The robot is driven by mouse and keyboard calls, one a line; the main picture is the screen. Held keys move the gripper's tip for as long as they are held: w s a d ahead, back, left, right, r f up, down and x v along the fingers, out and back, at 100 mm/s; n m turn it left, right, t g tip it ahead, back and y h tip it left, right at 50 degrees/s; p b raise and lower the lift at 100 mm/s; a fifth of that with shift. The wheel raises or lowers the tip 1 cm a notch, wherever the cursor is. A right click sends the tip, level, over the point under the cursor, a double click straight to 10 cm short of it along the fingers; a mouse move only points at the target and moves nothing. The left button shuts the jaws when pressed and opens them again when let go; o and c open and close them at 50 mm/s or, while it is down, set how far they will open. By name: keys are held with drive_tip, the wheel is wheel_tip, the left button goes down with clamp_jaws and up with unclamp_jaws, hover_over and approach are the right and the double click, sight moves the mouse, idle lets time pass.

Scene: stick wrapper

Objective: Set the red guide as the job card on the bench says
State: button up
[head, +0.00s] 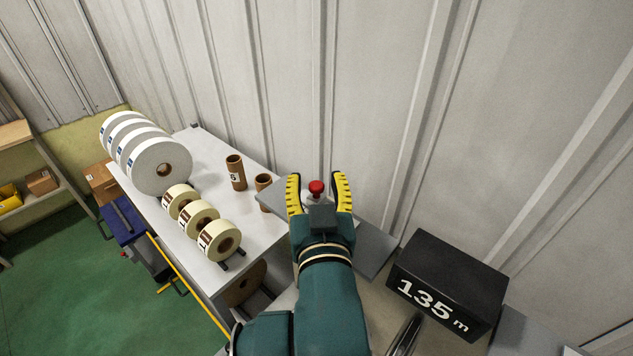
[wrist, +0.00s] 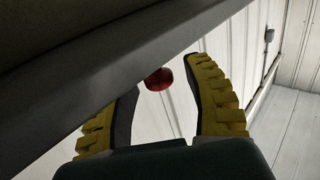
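A small red round knob (head: 316,187), perhaps on the red guide, shows between the yellow fingers of my gripper (head: 316,177) in the head view. My gripper is open, with a gap between each finger and the knob. In the wrist view the red knob (wrist: 159,79) shows in the gap near the fingertips of my gripper (wrist: 163,82), beside a dark grey edge (wrist: 150,50). I cannot tell how deep it lies between the fingers. What carries the knob is mostly hidden by my gripper. No job card is readable in either view.
A black box marked "135 m" (head: 447,285) stands right of my arm. A white bench (head: 205,262) at left holds large white rolls (head: 160,165), smaller cream rolls (head: 219,240) and brown tubes (head: 236,173). A grey plate (head: 375,250) lies close by my gripper. A ribbed wall (head: 280,80) stands behind.

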clamp_jaws()
drive_tip(key=s+d, duration=0.2)
drive_tip(key=d, duration=0.1)
drive_tip(key=shift+s, duration=0.35)
unclamp_jaws()
drive_tip(key=s, duration=1.2)
drive_tip(key=shift+d, duration=0.4)
